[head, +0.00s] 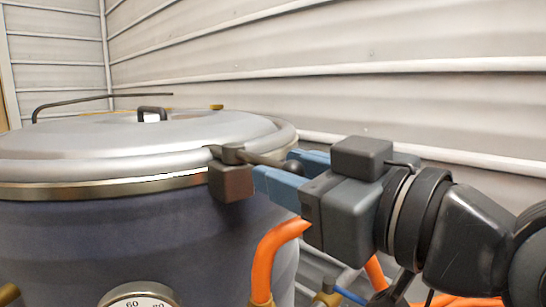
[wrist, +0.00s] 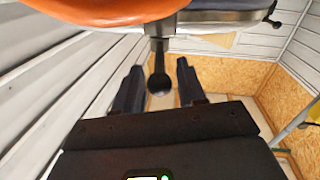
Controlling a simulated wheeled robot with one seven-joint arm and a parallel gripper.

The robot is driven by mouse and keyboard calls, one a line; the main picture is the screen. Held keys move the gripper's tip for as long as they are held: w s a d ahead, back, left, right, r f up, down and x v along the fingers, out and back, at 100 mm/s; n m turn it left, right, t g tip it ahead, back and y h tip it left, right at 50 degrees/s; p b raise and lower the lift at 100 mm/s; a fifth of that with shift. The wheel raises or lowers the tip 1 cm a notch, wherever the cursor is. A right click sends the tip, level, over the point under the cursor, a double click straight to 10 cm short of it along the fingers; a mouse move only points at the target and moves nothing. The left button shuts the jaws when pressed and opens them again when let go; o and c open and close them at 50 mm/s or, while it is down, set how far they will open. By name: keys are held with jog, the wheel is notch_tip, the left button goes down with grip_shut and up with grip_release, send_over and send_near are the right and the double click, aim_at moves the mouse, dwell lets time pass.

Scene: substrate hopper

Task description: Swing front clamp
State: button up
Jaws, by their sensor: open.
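The front clamp (head: 231,180) is a dark brown block with a dark lever (head: 272,161) at the rim of the grey vessel's lid (head: 110,140). The lever points right, towards my gripper (head: 283,172). My gripper is open, with its blue fingers reaching left to the clamp. In the wrist view, the lever's round black knob (wrist: 159,85) sits between the two spread fingers, with a visible gap on each side. The nearer finger hides part of the clamp and lever in the head view.
An orange hose (head: 268,255) rises just below my gripper. A dial gauge (head: 139,295) is on the vessel's front. A lid handle (head: 151,112) and a long thin rod (head: 100,98) are on top. A ribbed wall (head: 400,40) stands behind.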

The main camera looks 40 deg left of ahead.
aim_at(243, 156)
jog(key=shift+p+x, duration=0.35)
jog(key=shift+x, duration=1.5)
jog(key=shift+c, duration=0.5)
grip_shut()
